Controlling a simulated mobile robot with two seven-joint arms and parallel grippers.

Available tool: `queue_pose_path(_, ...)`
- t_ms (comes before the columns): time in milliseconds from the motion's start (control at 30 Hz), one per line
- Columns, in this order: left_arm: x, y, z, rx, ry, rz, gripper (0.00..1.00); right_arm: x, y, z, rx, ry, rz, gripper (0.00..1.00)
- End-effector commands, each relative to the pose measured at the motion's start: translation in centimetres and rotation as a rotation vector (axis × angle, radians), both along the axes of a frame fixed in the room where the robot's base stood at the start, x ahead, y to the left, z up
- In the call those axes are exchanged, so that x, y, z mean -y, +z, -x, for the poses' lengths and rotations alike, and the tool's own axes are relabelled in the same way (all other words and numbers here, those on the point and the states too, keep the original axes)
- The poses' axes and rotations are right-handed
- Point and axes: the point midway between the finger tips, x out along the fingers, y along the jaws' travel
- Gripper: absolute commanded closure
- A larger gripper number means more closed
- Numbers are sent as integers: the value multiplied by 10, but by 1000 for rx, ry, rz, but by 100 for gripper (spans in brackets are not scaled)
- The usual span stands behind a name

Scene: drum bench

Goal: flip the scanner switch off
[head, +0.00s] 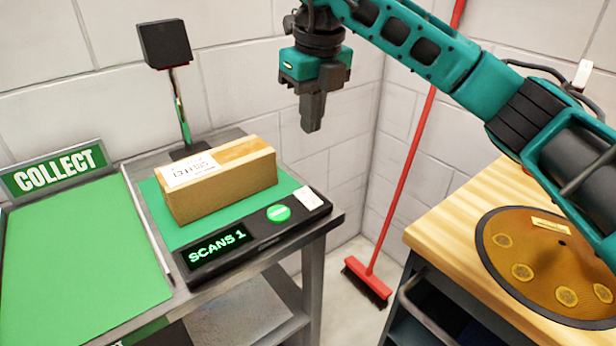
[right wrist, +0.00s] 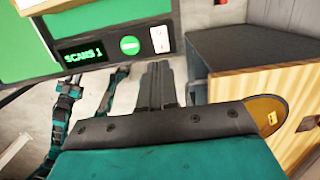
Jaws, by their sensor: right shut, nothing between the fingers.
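The scanner console (head: 262,240) is a black panel along the front of the scanner bench, with a lit "SCANS 1" display (head: 217,246) and a green round button (head: 278,213). The white scanner switch (head: 308,198) sits at the panel's right end. In the right wrist view the switch (right wrist: 160,40) shows just beyond the fingers. My left gripper is not in view.
A cardboard box (head: 225,190) with a label lies on the green scan pad (head: 155,206). A black scanner head (head: 165,43) stands on a post behind it. A green COLLECT area (head: 80,265) is left. A wooden bench (head: 450,215) with a cymbal (head: 540,262) and a red broom (head: 400,180) are right.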

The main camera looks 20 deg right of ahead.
Motion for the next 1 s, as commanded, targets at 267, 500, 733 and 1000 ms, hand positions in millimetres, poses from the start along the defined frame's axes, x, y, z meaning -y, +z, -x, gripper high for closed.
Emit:
queue_pose_path(267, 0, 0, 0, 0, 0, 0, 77, 0, 0, 0, -1, 0, 0, 100)
queue_pose_path(500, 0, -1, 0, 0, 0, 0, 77, -1, -20, -1, -5, 2, 0, 100)
queue_pose_path(733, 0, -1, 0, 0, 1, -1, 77, -3, -69, -6, -7, 2, -1, 100)
queue_pose_path(1000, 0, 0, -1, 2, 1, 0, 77, -5, -118, -13, -4, 2, -2, 100)
